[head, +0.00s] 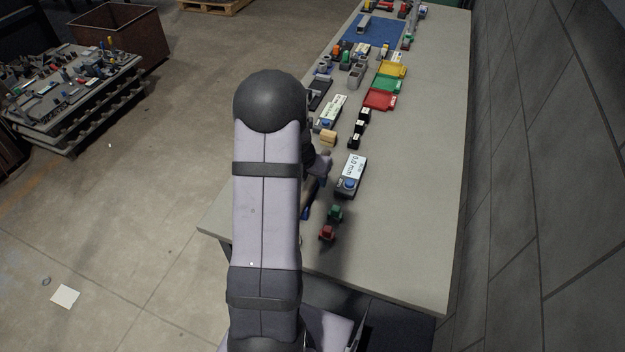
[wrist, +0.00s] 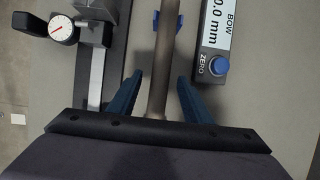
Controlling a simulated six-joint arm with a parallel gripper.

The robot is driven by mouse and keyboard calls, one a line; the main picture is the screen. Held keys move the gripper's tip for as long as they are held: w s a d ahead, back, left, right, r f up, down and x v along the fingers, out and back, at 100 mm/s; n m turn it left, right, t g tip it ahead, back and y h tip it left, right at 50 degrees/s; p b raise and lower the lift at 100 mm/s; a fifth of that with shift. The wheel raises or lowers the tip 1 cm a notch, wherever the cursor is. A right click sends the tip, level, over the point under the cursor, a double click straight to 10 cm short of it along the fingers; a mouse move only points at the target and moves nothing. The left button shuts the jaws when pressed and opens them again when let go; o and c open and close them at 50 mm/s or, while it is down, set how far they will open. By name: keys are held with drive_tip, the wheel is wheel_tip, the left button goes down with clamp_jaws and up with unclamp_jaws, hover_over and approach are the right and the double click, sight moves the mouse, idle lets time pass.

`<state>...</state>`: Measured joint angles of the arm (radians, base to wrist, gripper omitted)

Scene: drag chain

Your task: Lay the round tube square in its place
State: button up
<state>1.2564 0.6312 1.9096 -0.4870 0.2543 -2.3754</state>
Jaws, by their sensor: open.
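The round tube (wrist: 162,62) is a brown-grey cylinder running up and down the wrist view. Its upper end leaves the top edge of the picture and its lower end is hidden at my gripper's body. My gripper (wrist: 159,78) is open, with one blue finger on each side of the tube and visible gaps between. A blue support (wrist: 155,21) shows beside and partly behind the tube near the top. In the head view my arm hides the tube and most of my gripper; a blue part shows at the arm's right edge.
A display box (head: 350,175) reading 0.0 mm stands right of my gripper; it shows in the wrist view (wrist: 215,35) with a blue ZERO button. A dial gauge (wrist: 62,29) is at left. Red (head: 327,233) and green (head: 335,213) pieces lie nearby. The table's right side is clear.

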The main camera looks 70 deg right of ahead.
sight(311, 179)
clamp_jaws()
drive_tip(key=shift+d+r, duration=0.1)
drive_tip(key=shift+r, duration=0.4)
wheel_tip(311, 179, up, 9)
drive_tip(key=w+r+p, duration=0.2)
drive_tip(key=w+p, duration=0.3)
drive_tip(key=w, duration=0.6)
drive_tip(key=shift+w+r, duration=0.25)
drive_tip(key=shift+w, duration=0.05)
